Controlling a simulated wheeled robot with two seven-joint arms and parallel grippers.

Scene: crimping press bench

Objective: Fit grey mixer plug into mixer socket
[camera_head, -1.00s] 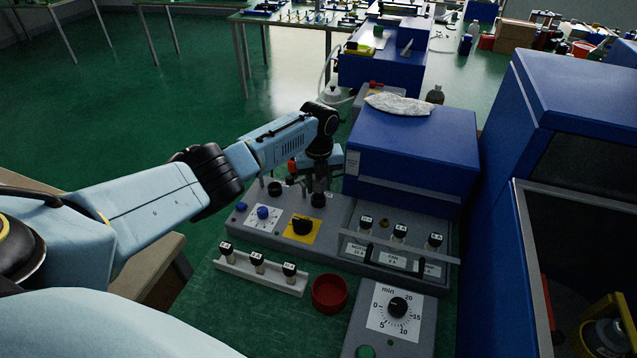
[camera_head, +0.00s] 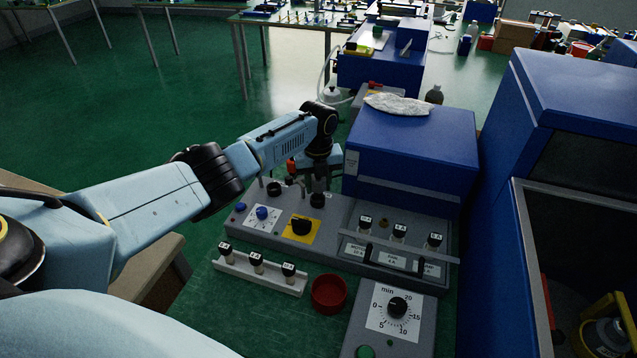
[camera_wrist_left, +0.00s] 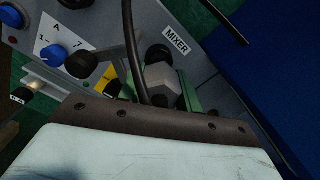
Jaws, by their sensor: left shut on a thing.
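My left gripper (camera_head: 319,176) is over the back of the grey control panel (camera_head: 350,247), beside the blue box. It is shut on the grey mixer plug (camera_wrist_left: 161,79), a grey block in the left wrist view with a black cable running past it. A dark round socket (camera_wrist_left: 158,54) shows just beyond the plug, beside the label "MIXER" (camera_wrist_left: 176,40). In the head view the dark socket (camera_head: 317,201) lies right below the gripper. I cannot tell whether the plug is inside the socket or just above it. My right gripper is not in view.
The blue box (camera_head: 412,150) stands close on the right of the gripper. A blue knob (camera_head: 262,213), a black knob on yellow (camera_head: 302,226) and another dark socket (camera_head: 273,189) are nearby. A fuse rack (camera_head: 258,275) and red bowl (camera_head: 329,293) lie in front.

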